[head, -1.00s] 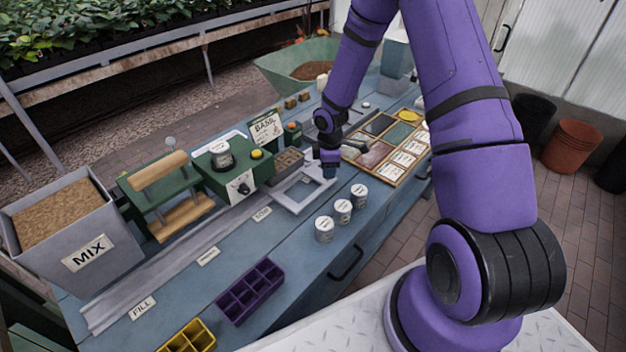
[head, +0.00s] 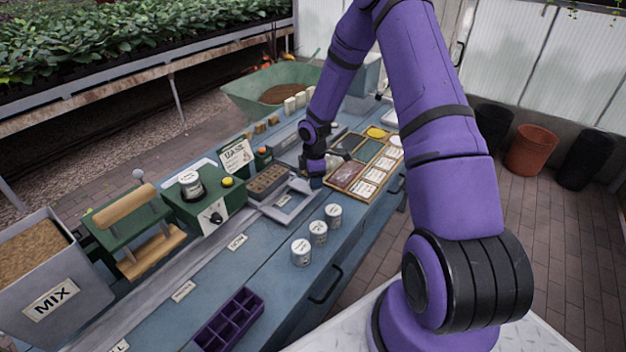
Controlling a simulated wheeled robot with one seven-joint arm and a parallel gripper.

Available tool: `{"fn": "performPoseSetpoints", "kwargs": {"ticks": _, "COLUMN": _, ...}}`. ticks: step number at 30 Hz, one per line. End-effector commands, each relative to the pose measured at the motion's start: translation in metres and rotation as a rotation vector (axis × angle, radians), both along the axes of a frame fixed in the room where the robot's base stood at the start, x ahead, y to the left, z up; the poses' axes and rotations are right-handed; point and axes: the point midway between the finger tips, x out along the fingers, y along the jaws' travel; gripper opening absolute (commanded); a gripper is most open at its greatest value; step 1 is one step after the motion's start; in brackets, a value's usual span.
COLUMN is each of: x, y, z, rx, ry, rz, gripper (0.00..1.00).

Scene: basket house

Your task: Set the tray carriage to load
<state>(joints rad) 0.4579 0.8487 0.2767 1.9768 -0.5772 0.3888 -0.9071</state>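The tray carriage (head: 292,213) is a flat light-grey frame on the grey rail (head: 128,312) along the blue bench. It is toward the rail's far right end, past the green machine with the yellow knob. A brown celled block (head: 268,181) sits just behind it. My gripper (head: 315,181) points down at the carriage's right far corner, touching it or very close. Its fingers are small and partly hidden, so I cannot see whether they are open or what is between them. White labels (head: 237,243) line the rail's front; their words are hard to read.
Three white cans (head: 318,233) stand in front of the carriage. A wooden sectioned tray (head: 368,160) lies to the right of my gripper. The green machine (head: 204,198), a roller stand (head: 135,228) and the MIX bin (head: 50,280) line the back. A purple cell tray (head: 230,322) is at front.

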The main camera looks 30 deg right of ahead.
Motion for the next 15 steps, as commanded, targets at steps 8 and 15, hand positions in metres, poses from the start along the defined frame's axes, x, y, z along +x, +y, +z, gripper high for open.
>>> {"fn": "performPoseSetpoints", "kwargs": {"ticks": 8, "x": -0.001, "y": 0.002, "z": 0.0, "rx": 0.002, "ry": 0.002, "rz": 0.001, "gripper": 0.61}}
{"fn": "performPoseSetpoints", "kwargs": {"ticks": 15, "x": 0.0, "y": 0.001, "z": 0.015, "rx": 0.001, "ry": 0.0, "rz": 0.001, "gripper": 0.61}}
